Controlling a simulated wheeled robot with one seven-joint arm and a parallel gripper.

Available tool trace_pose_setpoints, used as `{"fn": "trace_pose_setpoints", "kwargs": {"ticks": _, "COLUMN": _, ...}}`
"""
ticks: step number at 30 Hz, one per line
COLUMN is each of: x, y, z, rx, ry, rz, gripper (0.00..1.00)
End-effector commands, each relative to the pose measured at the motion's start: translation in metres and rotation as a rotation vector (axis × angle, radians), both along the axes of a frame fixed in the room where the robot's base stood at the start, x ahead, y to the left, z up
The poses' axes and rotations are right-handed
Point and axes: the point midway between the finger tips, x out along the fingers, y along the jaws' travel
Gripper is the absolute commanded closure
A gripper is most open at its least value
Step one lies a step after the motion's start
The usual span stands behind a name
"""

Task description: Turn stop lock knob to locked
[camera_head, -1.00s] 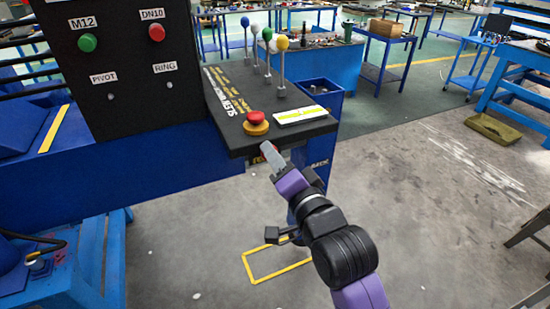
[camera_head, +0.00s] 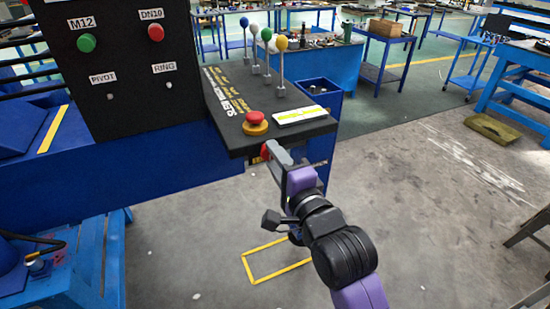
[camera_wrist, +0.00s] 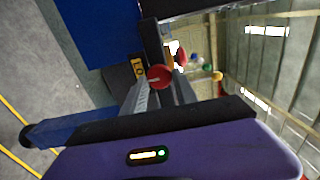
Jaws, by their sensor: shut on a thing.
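The red stop lock knob (camera_head: 265,151) sits on the front side of the black control box, below its top edge. It shows as a round red face with a pale line in the wrist view (camera_wrist: 159,76). My gripper (camera_head: 273,153) is at the knob, its grey fingers on either side of it and shut on it. In the wrist view the fingers (camera_wrist: 160,88) reach up to the knob. The fingers partly hide the knob in the head view, and I cannot read its lock position.
A red mushroom button (camera_head: 255,118) on a yellow base stands on the control box top (camera_head: 225,125), just above the knob. Levers with coloured balls (camera_head: 281,44) rise behind it. A blue post is below the box.

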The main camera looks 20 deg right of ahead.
Motion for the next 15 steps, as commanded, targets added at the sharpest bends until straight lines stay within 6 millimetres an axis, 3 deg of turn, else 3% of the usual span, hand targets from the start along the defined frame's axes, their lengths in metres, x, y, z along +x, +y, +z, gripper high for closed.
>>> {"fn": "trace_pose_setpoints", "kwargs": {"ticks": 11, "x": -0.0001, "y": -0.0006, "z": -0.0014, "rx": 0.004, "ry": 0.003, "rz": -0.001, "gripper": 1.0}}
{"fn": "trace_pose_setpoints", "kwargs": {"ticks": 12, "x": -0.0001, "y": -0.0006, "z": -0.0014, "rx": 0.004, "ry": 0.003, "rz": -0.001, "gripper": 0.6}}
{"fn": "trace_pose_setpoints", "kwargs": {"ticks": 15, "x": -0.0001, "y": -0.0005, "z": -0.0012, "rx": 0.004, "ry": 0.003, "rz": -0.001, "gripper": 0.46}}
